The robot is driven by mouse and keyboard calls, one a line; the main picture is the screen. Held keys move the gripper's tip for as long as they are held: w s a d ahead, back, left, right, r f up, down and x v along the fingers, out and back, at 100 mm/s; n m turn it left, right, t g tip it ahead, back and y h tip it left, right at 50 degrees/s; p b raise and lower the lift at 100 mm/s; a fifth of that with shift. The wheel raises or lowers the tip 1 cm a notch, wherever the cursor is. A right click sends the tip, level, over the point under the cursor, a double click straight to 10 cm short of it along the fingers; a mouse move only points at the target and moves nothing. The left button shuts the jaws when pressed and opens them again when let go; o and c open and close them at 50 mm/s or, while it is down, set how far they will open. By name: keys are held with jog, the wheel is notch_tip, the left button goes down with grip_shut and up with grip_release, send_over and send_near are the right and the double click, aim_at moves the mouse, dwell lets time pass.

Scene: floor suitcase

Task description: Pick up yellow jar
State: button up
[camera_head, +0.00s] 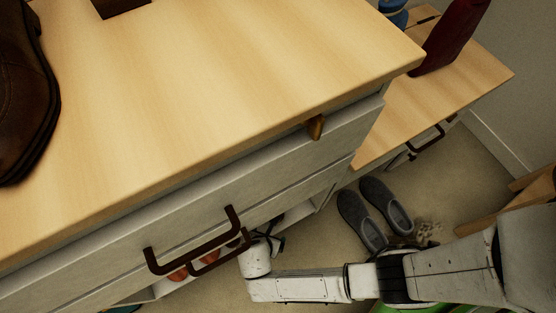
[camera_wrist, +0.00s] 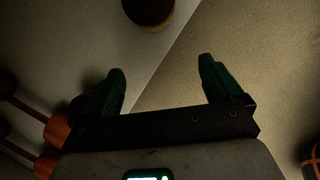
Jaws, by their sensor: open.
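I cannot clearly make out a yellow jar in either view. In the wrist view a dark brownish round object (camera_wrist: 148,12) stands on a pale surface, cut off by the top edge. The light is too dim to tell whether it is the jar. My gripper (camera_wrist: 162,70) is open, with its two green fingers apart and nothing between them. The round object is ahead of the fingers, apart from them. In the head view my gripper (camera_head: 273,236) is low beside the cabinet's open lower shelf and partly hidden.
A wooden-topped cabinet (camera_head: 230,80) with dark handles (camera_head: 200,252) fills the left. A brown boot (camera_head: 25,90) stands on it. A lower wooden top (camera_head: 440,90) holds a dark red object (camera_head: 455,35). Grey slippers (camera_head: 372,212) lie on the floor. Orange-brown objects (camera_head: 178,273) sit in the lower shelf.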

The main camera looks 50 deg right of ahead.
jog(key=w+d, duration=0.1)
jog(key=d, duration=0.1)
jog(key=w+d+b, duration=0.1)
jog(key=d, duration=0.1)
jog(key=w+d, duration=0.1)
jog(key=d, duration=0.1)
jog(key=shift+d, duration=0.15)
jog(key=b+x, duration=0.3)
jog(key=x, duration=0.2)
jog(key=shift+f+b, duration=0.1)
jog(key=shift+b, duration=0.3)
jog(key=shift+c, duration=0.2)
jog(key=c, duration=1.4)
jog(key=shift+r, duration=0.2)
